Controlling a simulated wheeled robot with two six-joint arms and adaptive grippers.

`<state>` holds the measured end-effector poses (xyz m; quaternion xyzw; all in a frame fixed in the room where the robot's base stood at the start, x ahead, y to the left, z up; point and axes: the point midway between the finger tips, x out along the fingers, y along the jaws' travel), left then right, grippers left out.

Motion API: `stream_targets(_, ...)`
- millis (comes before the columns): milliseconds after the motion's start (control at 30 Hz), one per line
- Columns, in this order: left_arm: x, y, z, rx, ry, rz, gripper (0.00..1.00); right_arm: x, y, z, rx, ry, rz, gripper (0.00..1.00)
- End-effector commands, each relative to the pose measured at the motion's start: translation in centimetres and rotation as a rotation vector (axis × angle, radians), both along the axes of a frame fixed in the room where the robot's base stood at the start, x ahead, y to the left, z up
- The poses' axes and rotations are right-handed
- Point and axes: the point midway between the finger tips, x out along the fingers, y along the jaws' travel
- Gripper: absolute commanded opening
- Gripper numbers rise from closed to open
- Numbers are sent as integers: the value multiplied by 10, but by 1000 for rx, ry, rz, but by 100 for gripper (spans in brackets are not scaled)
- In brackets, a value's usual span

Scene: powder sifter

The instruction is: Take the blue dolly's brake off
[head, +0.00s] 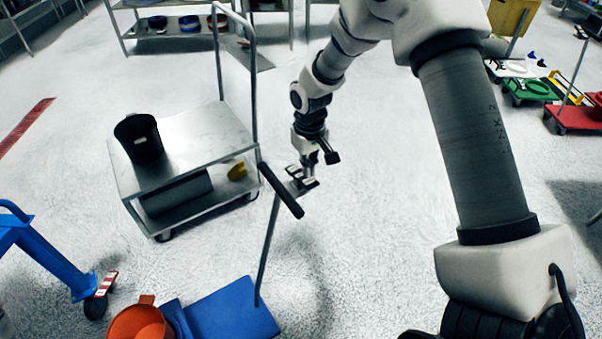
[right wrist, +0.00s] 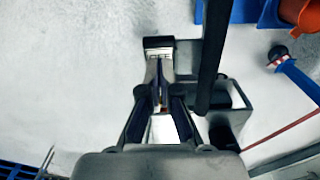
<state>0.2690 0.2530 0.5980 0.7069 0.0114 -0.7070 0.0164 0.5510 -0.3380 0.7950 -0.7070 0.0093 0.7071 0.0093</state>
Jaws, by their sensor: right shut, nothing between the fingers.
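The blue dolly (head: 235,312) stands at the bottom of the head view, with a thin upright rising to a black handle bar (head: 281,190). The bar also shows in the right wrist view (right wrist: 212,50). A grey lever-like piece with a dark end (right wrist: 158,43) sits beside the bar, just beyond my fingertips; I cannot tell whether they touch it. My right gripper (head: 307,181) is shut and empty, just right of the bar. It also shows in the right wrist view (right wrist: 158,85). My left gripper is not in view.
A steel cart (head: 205,135) carrying a black bucket (head: 138,138) stands left of the bar. An orange container (head: 138,322) is beside the dolly, and a blue frame (head: 45,255) with a castor is at lower left. Green and red dollies are far right. Floor right of the gripper is clear.

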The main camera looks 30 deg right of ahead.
Motion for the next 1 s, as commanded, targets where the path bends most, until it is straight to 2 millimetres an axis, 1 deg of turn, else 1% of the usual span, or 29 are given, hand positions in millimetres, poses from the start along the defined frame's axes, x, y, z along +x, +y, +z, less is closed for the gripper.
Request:
stream_targets(433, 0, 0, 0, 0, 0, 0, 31, 0, 0, 0, 0, 0, 0, 0)
stream_targets(1000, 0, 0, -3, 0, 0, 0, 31, 0, 0, -9, 0, 0, 0, 0)
